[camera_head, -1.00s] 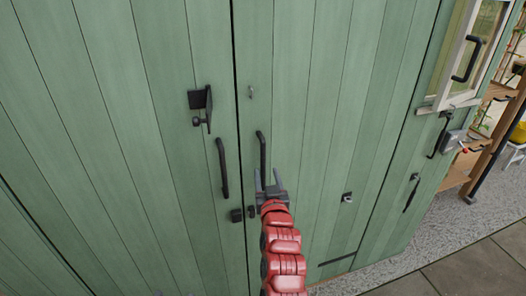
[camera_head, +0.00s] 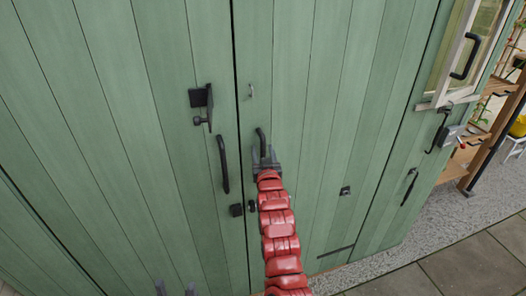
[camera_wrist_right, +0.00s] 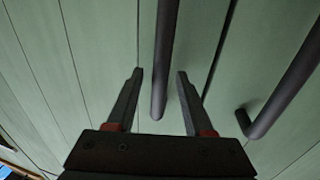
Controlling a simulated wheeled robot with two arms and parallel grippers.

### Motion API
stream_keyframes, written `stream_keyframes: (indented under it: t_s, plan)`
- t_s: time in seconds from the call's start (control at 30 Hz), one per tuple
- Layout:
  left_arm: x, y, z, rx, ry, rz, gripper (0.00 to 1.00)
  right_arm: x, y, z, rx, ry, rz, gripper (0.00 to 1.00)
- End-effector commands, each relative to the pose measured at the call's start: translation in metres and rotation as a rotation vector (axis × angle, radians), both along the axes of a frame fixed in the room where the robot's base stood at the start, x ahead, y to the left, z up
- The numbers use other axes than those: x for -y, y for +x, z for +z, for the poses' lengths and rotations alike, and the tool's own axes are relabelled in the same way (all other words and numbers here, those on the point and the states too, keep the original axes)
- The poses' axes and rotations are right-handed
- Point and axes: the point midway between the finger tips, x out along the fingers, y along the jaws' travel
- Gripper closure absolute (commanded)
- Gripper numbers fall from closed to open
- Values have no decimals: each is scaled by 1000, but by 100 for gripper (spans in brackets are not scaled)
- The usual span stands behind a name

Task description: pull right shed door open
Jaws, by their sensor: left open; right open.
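The green right shed door (camera_head: 320,130) looks shut, with a thin dark seam between it and the left door (camera_head: 130,120). Its black bar handle (camera_head: 261,142) stands beside the seam. My right gripper (camera_head: 266,158) is open at the lower part of this handle and hides its lower end. In the right wrist view the handle (camera_wrist_right: 166,50) runs between the two spread fingers of the right gripper (camera_wrist_right: 160,75), with gaps on both sides. My left gripper (camera_head: 175,287) shows only its open fingertips at the bottom edge, away from the doors' handles.
The left door's handle (camera_head: 223,165) is close by; it also shows in the right wrist view (camera_wrist_right: 285,90). A black hasp (camera_head: 203,100) on the left door is clear of the small staple (camera_head: 251,90). A window (camera_head: 470,50) and wooden shelf (camera_head: 490,130) stand right. Paving (camera_head: 470,270) lies lower right.

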Motion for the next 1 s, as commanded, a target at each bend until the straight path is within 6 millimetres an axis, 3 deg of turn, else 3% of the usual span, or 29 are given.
stream_keyframes:
  t_s: [0.17,0.47,1.0]
  plan:
    - [0,0,0,0,0,0,42,0,0,0,0,0,-1,48]
    - [0,0,0,0,0,0,42,0,0,1,1,0,-1,100]
    - [0,0,0,0,0,0,42,0,0,1,1,0,-1,100]
